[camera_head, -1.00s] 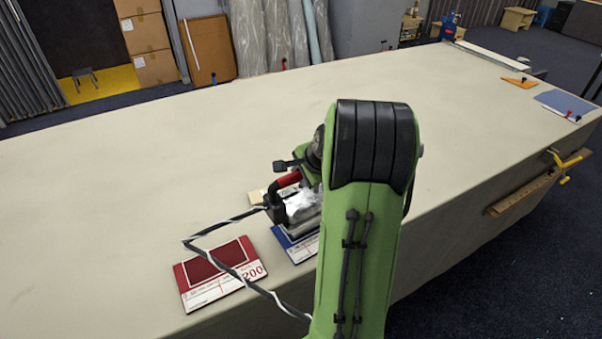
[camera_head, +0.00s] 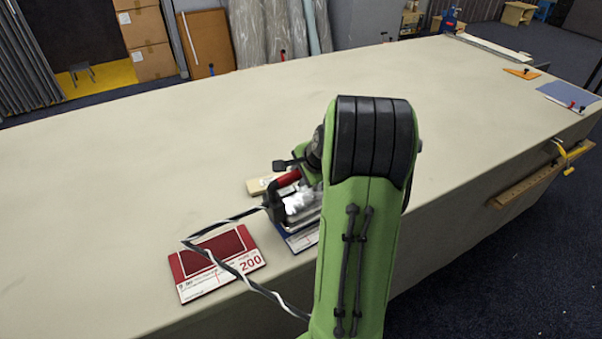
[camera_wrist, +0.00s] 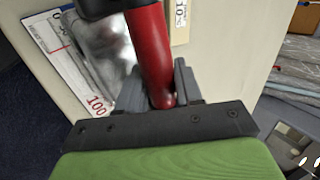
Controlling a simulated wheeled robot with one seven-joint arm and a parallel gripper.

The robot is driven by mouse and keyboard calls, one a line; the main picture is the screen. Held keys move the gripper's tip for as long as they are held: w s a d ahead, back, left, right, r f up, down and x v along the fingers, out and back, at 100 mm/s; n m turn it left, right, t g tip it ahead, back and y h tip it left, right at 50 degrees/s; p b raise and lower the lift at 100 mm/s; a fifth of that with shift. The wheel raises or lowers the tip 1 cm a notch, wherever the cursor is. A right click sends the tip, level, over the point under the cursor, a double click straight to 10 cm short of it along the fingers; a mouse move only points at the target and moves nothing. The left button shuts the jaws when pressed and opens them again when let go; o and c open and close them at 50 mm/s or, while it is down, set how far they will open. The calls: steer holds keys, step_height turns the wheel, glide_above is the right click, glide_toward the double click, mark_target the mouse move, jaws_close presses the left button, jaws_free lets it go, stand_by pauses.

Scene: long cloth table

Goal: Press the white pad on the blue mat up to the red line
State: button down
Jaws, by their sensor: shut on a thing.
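My gripper (camera_wrist: 157,88) is shut on the red handle (camera_wrist: 147,40) of an iron. In the head view the iron (camera_head: 300,201) has a shiny metal body, a black front post and a striped cord. It stands over the blue mat (camera_head: 303,241), covering most of it. In the wrist view the mat's white printed strip (camera_wrist: 62,62) with "100" shows beside the iron. I cannot make out the white pad; the iron and my arm may hide it. A small red mark is on the strip. Whether the iron touches the mat or pad, I cannot tell.
A red mat (camera_head: 217,262) marked 200 lies left of the blue one, with the cord crossing it. A pale wooden block (camera_head: 262,184) lies behind the iron. The table's front edge is close. The long cloth table (camera_head: 130,170) is clear to the left and back.

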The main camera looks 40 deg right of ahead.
steer(key=shift+w+f+b, duration=0.1)
steer(key=shift+f+b, duration=0.4)
steer(key=shift+f, duration=0.05)
steer(key=shift+s+a+f, duration=0.1)
steer(key=shift+s+f, duration=0.1)
steer(key=shift+f, duration=0.05)
stand_by(1.6)
steer(key=r+p, duration=0.2)
steer(key=r, duration=0.1)
steer(key=r+p, duration=0.3)
steer(key=shift+w+r, duration=0.2)
steer(key=shift+r, duration=0.1)
steer(key=shift+r+p, duration=0.4)
step_height(320, 180, up, 6)
steer(key=p, duration=0.5)
